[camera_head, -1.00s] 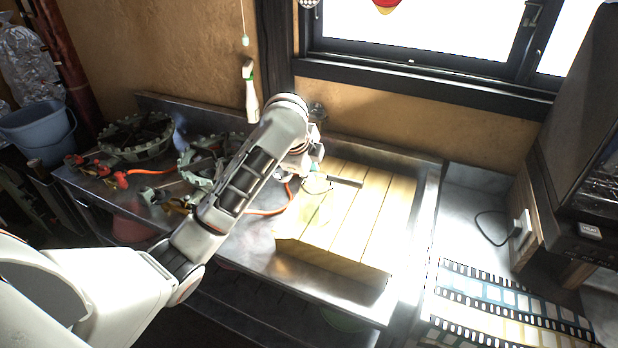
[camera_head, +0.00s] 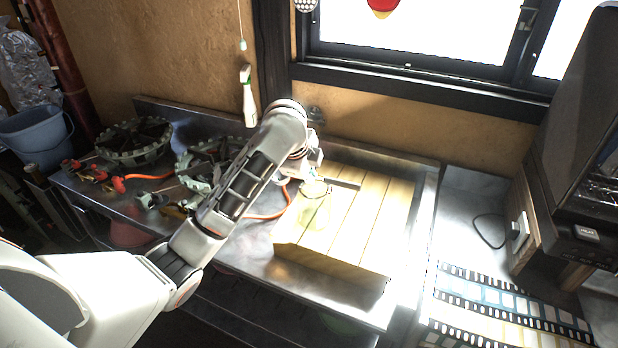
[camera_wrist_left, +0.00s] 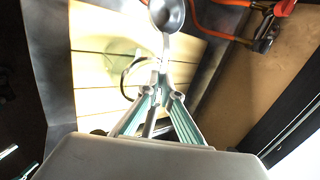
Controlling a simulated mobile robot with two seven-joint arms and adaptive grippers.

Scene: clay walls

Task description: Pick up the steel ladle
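The steel ladle shows in the left wrist view, its round bowl (camera_wrist_left: 167,14) at the top and its handle running down between my fingers. In the head view its dark handle (camera_head: 346,184) juts out to the right over the wooden board (camera_head: 365,225); my arm partly hides the rest. My left gripper (camera_wrist_left: 161,92) is closed around the handle. In the head view the left gripper (camera_head: 317,166) is partly hidden by its own wrist. I cannot tell whether the ladle touches anything below it. My right gripper is not in view.
A clear glass vessel (camera_head: 314,205) stands on the board, close by the ladle. Gas burners (camera_head: 133,142) with orange hoses lie to the left. The board's right part is clear.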

